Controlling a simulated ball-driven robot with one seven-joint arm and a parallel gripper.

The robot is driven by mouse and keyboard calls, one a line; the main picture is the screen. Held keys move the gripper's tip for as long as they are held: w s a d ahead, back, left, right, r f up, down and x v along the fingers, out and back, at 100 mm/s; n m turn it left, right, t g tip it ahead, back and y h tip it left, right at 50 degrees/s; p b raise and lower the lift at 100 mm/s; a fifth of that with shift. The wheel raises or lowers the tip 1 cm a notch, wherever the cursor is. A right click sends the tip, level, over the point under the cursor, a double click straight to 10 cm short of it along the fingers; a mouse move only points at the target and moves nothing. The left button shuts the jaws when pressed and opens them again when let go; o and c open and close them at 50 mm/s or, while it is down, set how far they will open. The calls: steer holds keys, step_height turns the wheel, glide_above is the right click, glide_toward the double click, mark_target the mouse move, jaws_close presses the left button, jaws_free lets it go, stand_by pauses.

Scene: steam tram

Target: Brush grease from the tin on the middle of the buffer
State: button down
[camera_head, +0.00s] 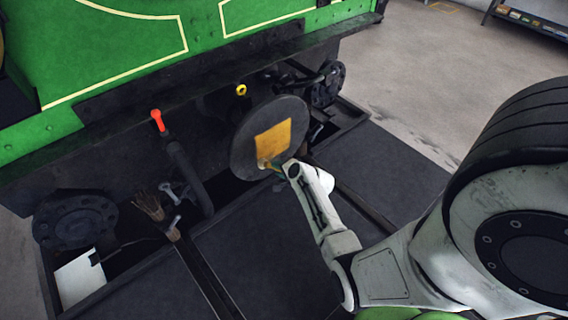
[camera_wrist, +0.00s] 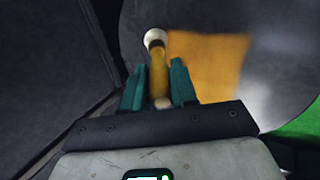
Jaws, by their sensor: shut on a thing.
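The buffer (camera_head: 239,148) is a dark round disc on the front of the green tram. A square amber patch (camera_head: 273,143) covers its middle; the patch also shows in the wrist view (camera_wrist: 208,72). My gripper (camera_head: 289,169) is at the disc's lower edge. In the wrist view its teal fingers (camera_wrist: 156,87) are shut on a slim brush (camera_wrist: 158,72) with a yellow handle and a pale round end. That end points at the disc, left of the patch; I cannot tell whether it touches. The grease tin is not seen in either view.
A hose with a red-orange end (camera_head: 157,120) hangs left of the buffer. Frayed brown bristly ends (camera_head: 150,205) and a white sheet (camera_head: 79,279) are lower left. A dark, flat surface (camera_head: 280,255) lies below. Concrete floor (camera_head: 425,80) is open at the right.

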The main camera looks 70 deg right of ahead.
steer(key=shift+w+a, duration=0.35)
steer(key=shift+a, duration=0.2)
steer(key=s+a+p, duration=0.2)
steer(key=s+a, duration=0.1)
steer(key=s, duration=0.2)
stand_by(0.4)
steer(key=shift+s, duration=0.15)
steer(key=shift+s+a, duration=0.45)
steer(key=shift+s, duration=0.2)
steer(key=shift+s+a, duration=0.4)
steer(key=shift+s, duration=0.2)
